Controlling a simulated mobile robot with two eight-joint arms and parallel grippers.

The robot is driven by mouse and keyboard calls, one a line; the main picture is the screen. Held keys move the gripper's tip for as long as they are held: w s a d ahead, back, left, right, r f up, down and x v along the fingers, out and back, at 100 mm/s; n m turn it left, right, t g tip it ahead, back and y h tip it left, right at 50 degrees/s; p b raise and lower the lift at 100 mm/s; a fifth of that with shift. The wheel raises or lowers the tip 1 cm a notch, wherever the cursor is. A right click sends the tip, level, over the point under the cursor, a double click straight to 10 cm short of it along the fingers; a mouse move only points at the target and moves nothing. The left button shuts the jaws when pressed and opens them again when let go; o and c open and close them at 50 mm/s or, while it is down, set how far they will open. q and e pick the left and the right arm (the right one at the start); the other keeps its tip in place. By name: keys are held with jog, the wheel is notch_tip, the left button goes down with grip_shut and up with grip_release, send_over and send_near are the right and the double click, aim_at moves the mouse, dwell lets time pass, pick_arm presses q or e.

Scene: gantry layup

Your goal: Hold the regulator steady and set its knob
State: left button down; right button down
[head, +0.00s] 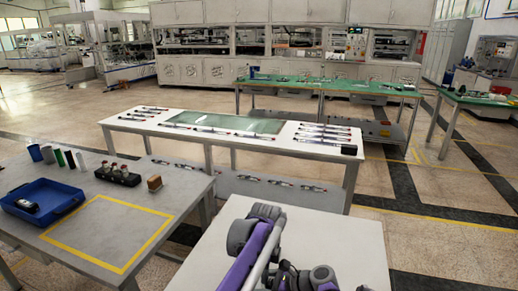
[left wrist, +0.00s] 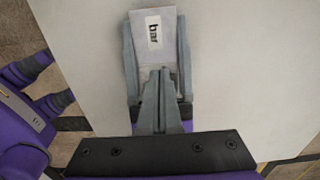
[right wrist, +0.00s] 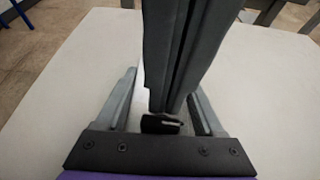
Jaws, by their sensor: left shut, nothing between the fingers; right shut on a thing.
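The regulator shows in the left wrist view as a pale grey block (left wrist: 152,53) with a white label reading "bar". The two grey fingers of my right gripper (right wrist: 165,88) stand apart on either side of it, shut on its body. My left gripper (left wrist: 160,72) is shut and empty, its fingertips at the label side's lower edge. In the right wrist view the left fingers come down from the top over a small black part (right wrist: 160,124) with a white mark, perhaps the knob. Whether they touch it I cannot tell. The left fingers hide much of the regulator there.
A pale tabletop (head: 345,235) lies under my grippers. At left, a grey table (head: 75,225) carries a blue tray (head: 62,193), several small items and a yellow-outlined bare area. A long white table (head: 115,120) with rods stands beyond.

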pick_arm(q)
jog(key=shift+w+d, duration=0.1)
jog(key=shift+w, duration=0.05)
pick_arm(e)
jog(key=shift+f, duration=0.1)
pick_arm(q)
jog(key=shift+w, duration=0.1)
dwell(0.3)
jog(key=shift+w+a, duration=0.15)
jog(key=shift+a, duration=0.15)
notch_tip(320, 180, up, 6)
dwell(0.4)
jog(key=shift+s+a+f, duration=0.15)
jog(key=shift+s+f, duration=0.2)
jog(key=shift+f, duration=0.65)
jog(key=shift+s+a+f, duration=0.2)
jog(key=shift+s+f, duration=0.1)
jog(key=shift+f, duration=0.75)
jog(key=shift+s+a+f, duration=0.15)
jog(key=shift+s+f, duration=0.2)
jog(key=shift+f, duration=0.65)
jog(key=shift+d, duration=0.6)
